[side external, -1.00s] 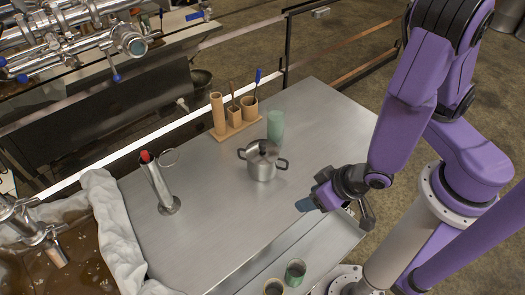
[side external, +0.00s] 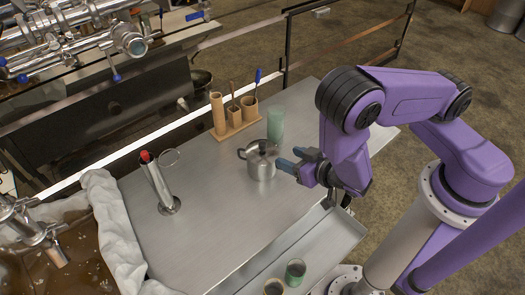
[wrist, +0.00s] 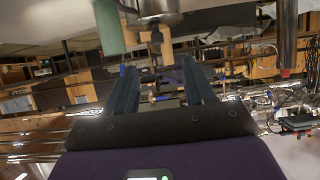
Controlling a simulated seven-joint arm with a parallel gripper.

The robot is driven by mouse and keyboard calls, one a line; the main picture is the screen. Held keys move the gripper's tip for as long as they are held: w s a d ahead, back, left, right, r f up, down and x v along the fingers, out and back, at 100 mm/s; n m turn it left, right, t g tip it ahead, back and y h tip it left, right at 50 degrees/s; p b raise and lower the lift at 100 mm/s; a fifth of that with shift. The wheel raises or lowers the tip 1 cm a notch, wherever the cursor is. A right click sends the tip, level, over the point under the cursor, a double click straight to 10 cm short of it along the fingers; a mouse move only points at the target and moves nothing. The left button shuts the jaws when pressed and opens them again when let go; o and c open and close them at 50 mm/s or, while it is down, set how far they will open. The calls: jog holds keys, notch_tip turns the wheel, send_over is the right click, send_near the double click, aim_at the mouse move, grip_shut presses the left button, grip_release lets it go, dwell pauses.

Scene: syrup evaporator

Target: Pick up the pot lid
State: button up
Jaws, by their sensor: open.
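The pot lid (side external: 262,148) sits on a small steel pot (side external: 261,171) with two side handles on the metal table. My gripper (side external: 291,159) is open and empty, just right of the pot at about lid height, its dark blue fingers pointing left toward it. In the wrist view the scene appears upside down. The pot (wrist: 160,5) is cut off at the top edge, with the lid and its knob (wrist: 156,35) below it. My open fingers (wrist: 159,65) point toward the knob with a gap between them; the knob is not gripped.
A green cup (side external: 275,126) stands behind the pot, also at the upper left of the wrist view (wrist: 108,28). A wooden holder (side external: 236,131) with tools stands behind left. A red-topped metal cylinder (side external: 160,186) stands left. Two cups (side external: 295,271) are near the front.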

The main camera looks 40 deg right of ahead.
send_near(264, 145)
jog(key=f+x, duration=0.1)
jog(key=x, duration=0.2)
jog(key=shift+r+x, duration=0.2)
jog(key=shift+x, duration=1.05)
jog(key=shift+r+x, duration=0.15)
jog(key=shift+x, duration=1.1)
jog(key=shift+w, duration=0.15)
grip_shut()
